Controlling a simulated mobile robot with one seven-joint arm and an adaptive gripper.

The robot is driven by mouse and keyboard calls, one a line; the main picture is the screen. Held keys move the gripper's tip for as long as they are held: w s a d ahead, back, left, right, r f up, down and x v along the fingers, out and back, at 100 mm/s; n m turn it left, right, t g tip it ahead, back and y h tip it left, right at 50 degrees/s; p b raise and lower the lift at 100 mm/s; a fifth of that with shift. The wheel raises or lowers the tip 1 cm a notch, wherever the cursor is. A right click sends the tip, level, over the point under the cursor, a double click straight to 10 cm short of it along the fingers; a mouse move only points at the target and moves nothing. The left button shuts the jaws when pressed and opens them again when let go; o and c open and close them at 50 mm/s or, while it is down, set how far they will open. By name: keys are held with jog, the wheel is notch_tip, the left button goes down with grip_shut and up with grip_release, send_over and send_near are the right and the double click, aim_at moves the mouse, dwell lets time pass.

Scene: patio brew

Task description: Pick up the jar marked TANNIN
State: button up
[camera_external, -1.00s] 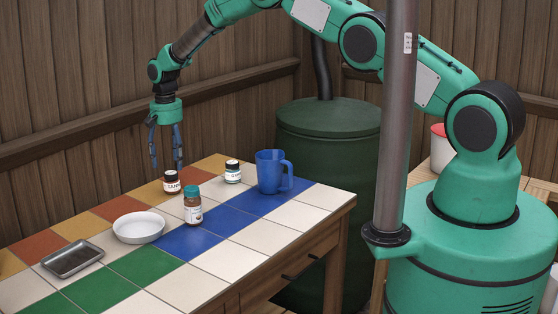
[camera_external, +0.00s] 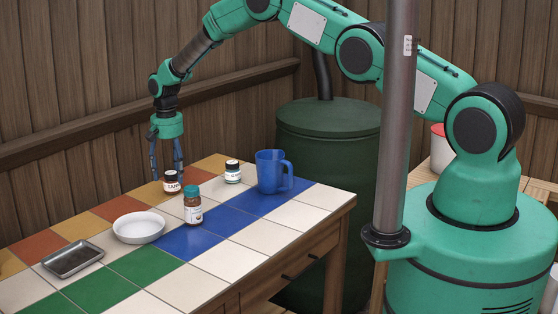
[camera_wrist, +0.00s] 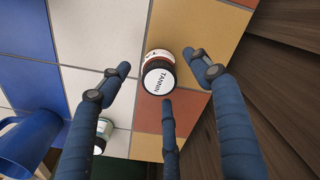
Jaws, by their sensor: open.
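The TANNIN jar (camera_wrist: 159,76) has a dark-rimmed lid with a white label and a reddish-brown body. In the external view the TANNIN jar (camera_external: 171,184) stands upright on the tiled table near its back edge. My gripper (camera_external: 166,171) is right above and around the top of the jar, pointing down. In the wrist view the blue fingers of my gripper (camera_wrist: 163,82) are spread open, with the jar between them and a gap on each side. I cannot tell whether any finger touches the jar.
A teal-capped jar (camera_external: 193,205) stands in front of the TANNIN jar. A white-labelled jar (camera_external: 232,172) and a blue mug (camera_external: 270,172) stand to the right. A white bowl (camera_external: 138,228) and a dark metal tray (camera_external: 73,259) lie to the left. A wooden wall (camera_external: 60,100) rises behind.

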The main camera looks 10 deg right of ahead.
jog(key=shift+f, duration=1)
jog(key=shift+c, duration=0.5)
jog(key=c, duration=1.2)
